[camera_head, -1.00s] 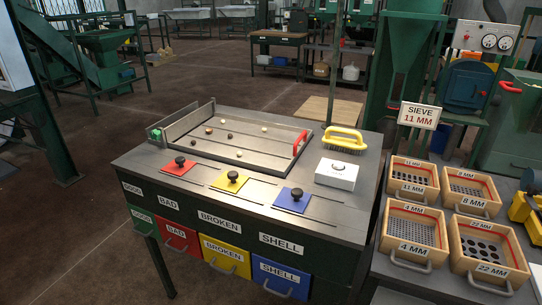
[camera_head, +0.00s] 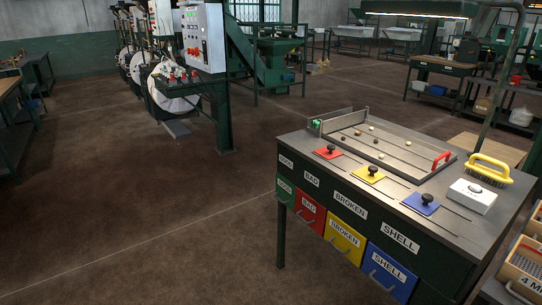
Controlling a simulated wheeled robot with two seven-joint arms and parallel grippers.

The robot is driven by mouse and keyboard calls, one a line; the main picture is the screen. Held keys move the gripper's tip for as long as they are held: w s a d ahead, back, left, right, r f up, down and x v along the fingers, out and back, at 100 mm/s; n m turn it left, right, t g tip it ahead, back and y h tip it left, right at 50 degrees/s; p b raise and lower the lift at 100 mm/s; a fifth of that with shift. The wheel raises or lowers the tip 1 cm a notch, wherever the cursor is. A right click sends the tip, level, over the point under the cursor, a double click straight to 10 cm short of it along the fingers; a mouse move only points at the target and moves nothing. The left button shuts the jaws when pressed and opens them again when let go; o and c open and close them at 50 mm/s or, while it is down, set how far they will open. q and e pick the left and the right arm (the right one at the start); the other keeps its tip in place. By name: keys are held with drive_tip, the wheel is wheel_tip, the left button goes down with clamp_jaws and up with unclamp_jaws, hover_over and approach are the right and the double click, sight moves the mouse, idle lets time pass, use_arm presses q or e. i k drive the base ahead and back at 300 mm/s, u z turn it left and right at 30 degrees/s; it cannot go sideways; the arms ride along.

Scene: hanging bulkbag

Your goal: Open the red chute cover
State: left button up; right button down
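The red chute cover (camera_head: 328,153) is a flat red plate with a black knob. It lies on the sorting table top (camera_head: 300,139) toward the left end, above the drawer marked BAD. A yellow cover (camera_head: 370,174) and a blue cover (camera_head: 421,203) of the same kind lie to its right in a row. Each sits by a thin slot in the table top. Neither of my grippers shows in the head view.
A shallow tray with a red handle (camera_head: 441,160) holds several small beans. A yellow brush (camera_head: 488,170) and a white box (camera_head: 472,196) stand at the right. Coloured drawers are below. The floor (camera_head: 150,215) to the left is clear; a control panel (camera_head: 203,38) stands beyond.

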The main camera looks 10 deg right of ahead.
sight(330, 151)
drive_tip(key=u, duration=0.15)
drive_tip(key=i, duration=0.85)
drive_tip(key=z, duration=0.25)
